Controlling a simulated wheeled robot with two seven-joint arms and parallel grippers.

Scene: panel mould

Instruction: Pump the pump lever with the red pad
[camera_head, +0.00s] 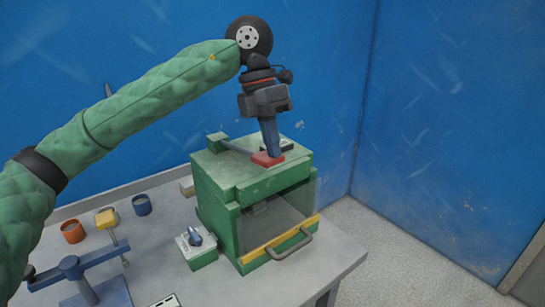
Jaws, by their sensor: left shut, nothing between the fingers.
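The red pad (267,159) lies on top of the green box-shaped machine (222,180), near its middle. A grey lever bar (238,147) runs from a green block at the back left of the machine's top to the red pad. My left gripper (270,152) points down with its fingers shut and empty, the tips right at the red pad. I cannot tell whether they press on it. The fingers hide part of the pad. My right gripper is not in view.
The machine has a clear front with a yellow strip and grey handle (290,243). A knob box (197,243) stands at its left. Orange (73,231), yellow (106,218) and blue (141,205) containers and a blue clamp-like stand (72,268) are on the grey table.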

